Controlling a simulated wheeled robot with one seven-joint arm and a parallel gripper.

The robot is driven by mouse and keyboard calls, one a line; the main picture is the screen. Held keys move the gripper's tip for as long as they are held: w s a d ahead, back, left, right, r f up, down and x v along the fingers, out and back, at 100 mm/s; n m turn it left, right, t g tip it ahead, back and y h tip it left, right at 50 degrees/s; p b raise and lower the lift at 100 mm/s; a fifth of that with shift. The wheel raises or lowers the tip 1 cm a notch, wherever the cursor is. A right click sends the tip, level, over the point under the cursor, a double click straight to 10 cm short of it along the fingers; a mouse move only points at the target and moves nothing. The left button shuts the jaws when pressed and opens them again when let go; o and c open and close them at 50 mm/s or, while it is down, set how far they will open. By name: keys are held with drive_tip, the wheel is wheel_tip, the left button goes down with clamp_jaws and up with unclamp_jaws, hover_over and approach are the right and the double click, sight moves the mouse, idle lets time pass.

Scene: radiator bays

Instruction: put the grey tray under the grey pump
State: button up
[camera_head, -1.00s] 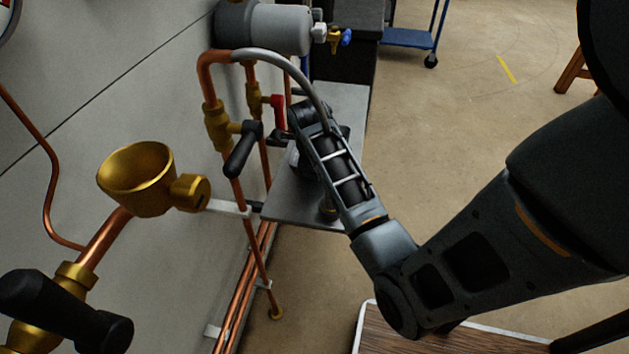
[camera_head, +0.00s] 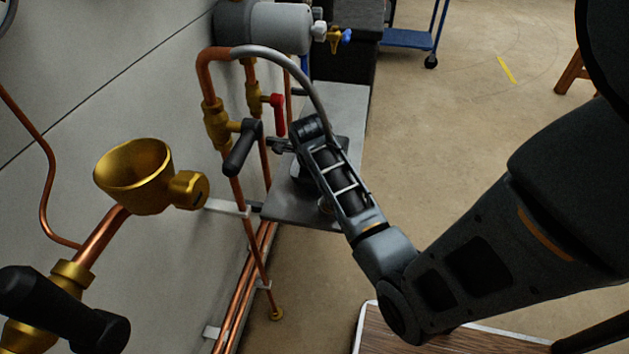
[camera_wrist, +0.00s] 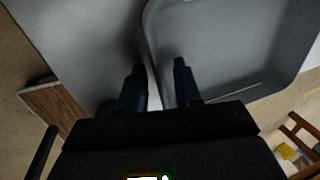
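The grey tray (camera_wrist: 225,45) fills the upper right of the wrist view, with a raised rim and rounded corners. My gripper (camera_wrist: 158,85) is open there, its two dark fingers apart with the tray's left rim between them. One finger is over the inside and one outside; I cannot tell whether they touch it. In the head view my gripper is mostly hidden by my arm, above the grey bench, and I cannot make out the tray clearly. A grey cylinder (camera_head: 265,27), apparently the grey pump, is on the wall side at the top.
The grey bench (camera_head: 285,208) stands beside copper pipes with a black-handled valve (camera_head: 243,147) and a red lever (camera_head: 278,115) close to my gripper. A brass funnel (camera_head: 133,178) is at left. A blue cart (camera_head: 407,38) stands behind; open floor lies right.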

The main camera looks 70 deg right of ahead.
drive_tip(key=p+v, duration=0.2)
drive_tip(key=v, duration=1)
drive_tip(key=s+a+f+n+t+h, duration=0.1)
drive_tip(key=a+f+n+t, duration=0.2)
drive_tip(key=a+n, duration=0.6)
drive_tip(key=s+a+f+n+t, duration=0.2)
drive_tip(key=a+n+t, duration=0.2)
drive_tip(key=a+n, duration=0.5)
drive_tip(key=s+a+r+n+t+y, duration=0.2)
drive_tip(key=s+a+r+n+t, duration=0.2)
drive_tip(key=s+a+r+n, duration=0.2)
drive_tip(key=s+a+r+n+t+y, duration=0.2)
drive_tip(key=s+a+r+n, duration=0.5)
drive_tip(key=r+n, duration=0.4)
drive_tip(key=shift+a+r+t, duration=0.2)
drive_tip(key=shift+a+t, duration=0.65)
drive_tip(key=shift+t, duration=0.05)
drive_tip(key=shift+d, duration=0.1)
